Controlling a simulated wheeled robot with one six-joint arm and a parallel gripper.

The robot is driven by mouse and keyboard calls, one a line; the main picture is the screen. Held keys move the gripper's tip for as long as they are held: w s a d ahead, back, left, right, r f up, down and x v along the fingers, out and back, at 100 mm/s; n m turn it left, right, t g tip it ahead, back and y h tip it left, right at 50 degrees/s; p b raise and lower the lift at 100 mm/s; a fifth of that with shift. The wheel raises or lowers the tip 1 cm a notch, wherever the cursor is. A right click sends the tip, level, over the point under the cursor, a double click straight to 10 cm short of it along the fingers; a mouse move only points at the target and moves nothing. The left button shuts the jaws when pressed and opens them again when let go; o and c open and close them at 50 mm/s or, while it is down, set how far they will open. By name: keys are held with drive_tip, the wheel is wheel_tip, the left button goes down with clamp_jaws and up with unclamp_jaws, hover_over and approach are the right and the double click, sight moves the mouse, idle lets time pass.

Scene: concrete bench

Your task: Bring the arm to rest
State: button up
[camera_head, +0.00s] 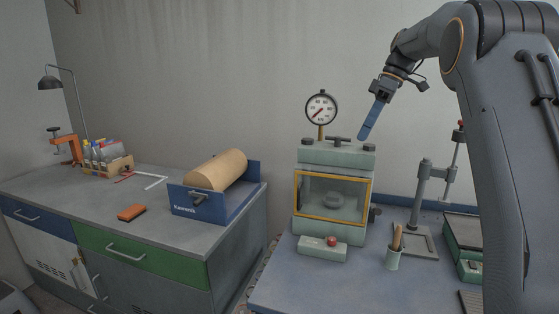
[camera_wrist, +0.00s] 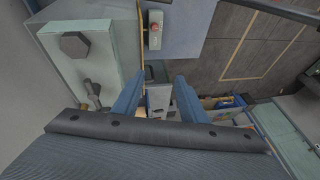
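My gripper (camera_head: 364,135) is raised at the upper right, with its blue fingers pointing down and slightly left. They appear just above the right side of the pale green machine (camera_head: 312,228); the exact gap is hard to judge. In the wrist view, the two blue fingers of my gripper (camera_wrist: 160,80) stand apart with nothing held between them. The machine also shows at the left of the wrist view (camera_wrist: 106,55).
A dial gauge (camera_head: 322,107) stands on top of the machine. A blue holder with a tan roll (camera_head: 216,170) sits on the left bench (camera_head: 75,200).

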drive_tip(key=s+a+f+m+h, duration=0.2)
drive_tip(key=s+f+m, duration=0.4)
drive_tip(key=s+f, duration=0.7)
drive_tip(key=s+a+f+m+t+h, duration=0.1)
drive_tip(key=s+a+f+m+h, duration=0.1)
drive_tip(key=s+f+m, duration=0.5)
drive_tip(key=s+f, duration=0.3)
drive_tip(key=s, duration=0.5)
drive_tip(key=s+a+f, duration=0.1)
drive_tip(key=s+f, duration=0.2)
drive_tip(key=s, duration=0.5)
drive_tip(key=shift+f+t+h, duration=0.3)
drive_tip(key=shift+f+h, duration=0.1)
